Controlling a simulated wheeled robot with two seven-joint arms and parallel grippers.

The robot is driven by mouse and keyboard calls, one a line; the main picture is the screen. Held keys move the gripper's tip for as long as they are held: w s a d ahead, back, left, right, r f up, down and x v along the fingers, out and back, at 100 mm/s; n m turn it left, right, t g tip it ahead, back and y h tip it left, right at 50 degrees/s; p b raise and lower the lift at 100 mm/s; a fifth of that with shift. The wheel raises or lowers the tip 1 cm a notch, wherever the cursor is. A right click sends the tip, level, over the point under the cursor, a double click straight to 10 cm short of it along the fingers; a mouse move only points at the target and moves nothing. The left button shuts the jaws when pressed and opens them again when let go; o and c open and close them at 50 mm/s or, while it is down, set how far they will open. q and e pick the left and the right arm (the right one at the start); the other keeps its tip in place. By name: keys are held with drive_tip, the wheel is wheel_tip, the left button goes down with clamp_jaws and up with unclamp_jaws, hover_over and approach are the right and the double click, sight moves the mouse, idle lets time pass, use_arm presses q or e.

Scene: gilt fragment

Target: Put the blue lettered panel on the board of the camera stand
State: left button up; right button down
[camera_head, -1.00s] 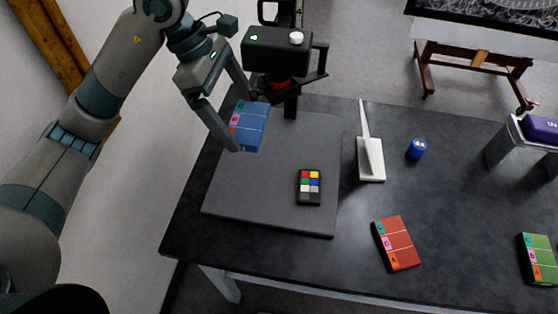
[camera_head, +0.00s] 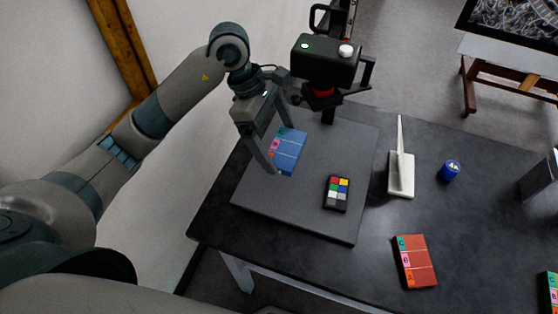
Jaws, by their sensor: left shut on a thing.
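The blue lettered panel (camera_head: 289,151) has coloured letter tabs along its left edge. My left gripper (camera_head: 275,148) is shut on it, with a finger at its left side and the other near its far edge. The panel is over the left part of the grey board (camera_head: 300,209) of the camera stand (camera_head: 324,62). I cannot tell whether the panel touches the board. The black camera stands behind the board, just right of the gripper. My right gripper is not in view.
A colour-patch card (camera_head: 337,193) lies on the board, right of the panel. On the dark table (camera_head: 345,262) are a white stand (camera_head: 401,180), a blue jar (camera_head: 450,170), a red lettered panel (camera_head: 415,262) and a green one (camera_head: 550,290) at the right edge.

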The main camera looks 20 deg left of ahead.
sight(278, 155)
use_arm(q)
wheel_tip(278, 155, down, 5)
drive_tip(key=shift+f+p, duration=0.1)
drive_tip(key=shift+p, duration=0.6)
drive_tip(key=shift+f, duration=0.2)
drive_tip(key=shift+f+p, duration=0.75)
drive_tip(key=shift+f, duration=1.4)
